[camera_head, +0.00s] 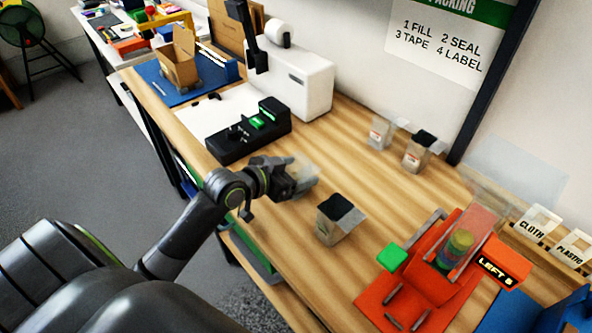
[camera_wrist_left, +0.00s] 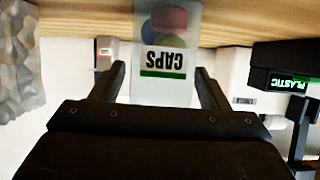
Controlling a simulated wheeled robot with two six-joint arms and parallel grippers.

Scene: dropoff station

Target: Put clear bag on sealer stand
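In the head view my left gripper (camera_head: 292,182) is low over the middle of the wooden table, at a small translucent bag (camera_head: 304,172) that it partly hides. In the left wrist view, a clear bag (camera_wrist_left: 166,88) with a green-striped CAPS label and coloured caps appears upside down between the fingers (camera_wrist_left: 161,82). The fingers stand apart on either side of it, with a slight gap at the left one; firm contact is not visible. A red-orange stand (camera_head: 400,293) labelled LEFT B holds a clear pouch with coloured discs (camera_head: 458,245). Which fixture is the sealer stand is unclear. My right gripper is not in view.
A pouch with dark contents (camera_head: 336,220) stands just right of my gripper. Two more pouches, one pale (camera_head: 379,132) and one dark-filled (camera_head: 419,151), stand near the wall. A black device (camera_head: 249,132) and a white machine (camera_head: 304,82) are behind. Cloth and plastic signs (camera_head: 537,222) stand right.

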